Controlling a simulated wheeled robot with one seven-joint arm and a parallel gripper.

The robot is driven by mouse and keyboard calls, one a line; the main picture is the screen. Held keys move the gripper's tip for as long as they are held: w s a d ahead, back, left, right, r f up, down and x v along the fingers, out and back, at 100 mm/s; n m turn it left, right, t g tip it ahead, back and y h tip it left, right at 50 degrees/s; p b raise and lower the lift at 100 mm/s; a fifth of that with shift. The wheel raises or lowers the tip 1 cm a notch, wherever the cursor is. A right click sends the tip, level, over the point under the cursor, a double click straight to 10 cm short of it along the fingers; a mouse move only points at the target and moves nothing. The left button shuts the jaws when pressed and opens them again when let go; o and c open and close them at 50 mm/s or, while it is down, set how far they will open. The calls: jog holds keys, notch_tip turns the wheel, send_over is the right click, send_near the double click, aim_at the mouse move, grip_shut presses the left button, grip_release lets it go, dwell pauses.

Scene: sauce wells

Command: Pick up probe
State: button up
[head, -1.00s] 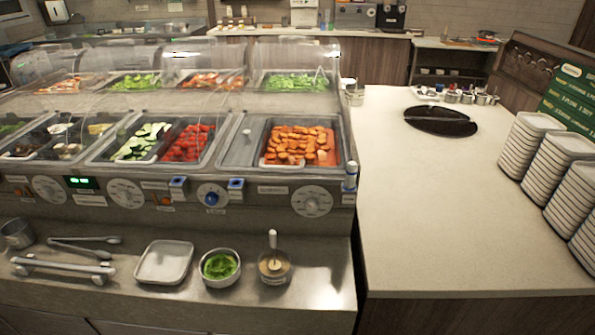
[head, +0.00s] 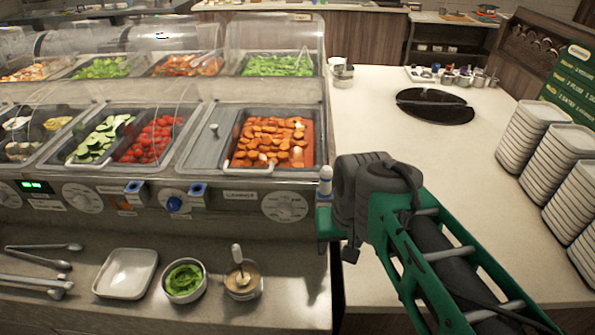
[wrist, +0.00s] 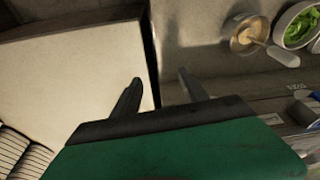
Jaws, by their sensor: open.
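Two things could be the probe, and I cannot tell which: the white, upright, blue-based piece (head: 325,180) at the right front corner of the food unit, or the white-handled stick (head: 237,255) standing in a small cup of tan sauce (head: 243,285). The stick also shows in the wrist view (wrist: 284,57), leaning out of its cup (wrist: 246,36). In the wrist view my gripper (wrist: 160,76) is open and empty, above the gap between two counters and apart from the cup. In the head view the green hand is beside the corner piece; its fingers are hidden.
Stacked plates (head: 525,133) stand on the right counter. Its middle (head: 400,140) is largely clear, apart from my arm.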

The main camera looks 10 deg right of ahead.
aim_at(326, 182)
jog(key=w+r+m+g, duration=0.1)
jog(key=w+r, duration=0.3)
jog(key=w+r+m+g+p, duration=0.1)
jog(key=w+r+m, duration=0.1)
jog(key=w+r, duration=0.2)
jog(key=w+r+m+p, duration=0.1)
jog(key=w+r, duration=0.3)
jog(key=r, duration=0.1)
jog(key=shift+w+d+r+g, duration=0.2)
jog(key=shift+w+r+g, duration=0.1)
jog(key=shift+r+g, duration=0.1)
jog(key=shift+w+f+m, duration=0.1)
jog(key=shift+f+m, duration=0.1)
jog(key=shift+m, duration=0.1)
jog(key=f, duration=0.7)
jog(key=shift+a+f+p, duration=0.1)
jog(key=shift+a+p, duration=0.1)
jog(key=shift+p, duration=0.2)
jog(key=shift+c, duration=0.3)
grip_shut()
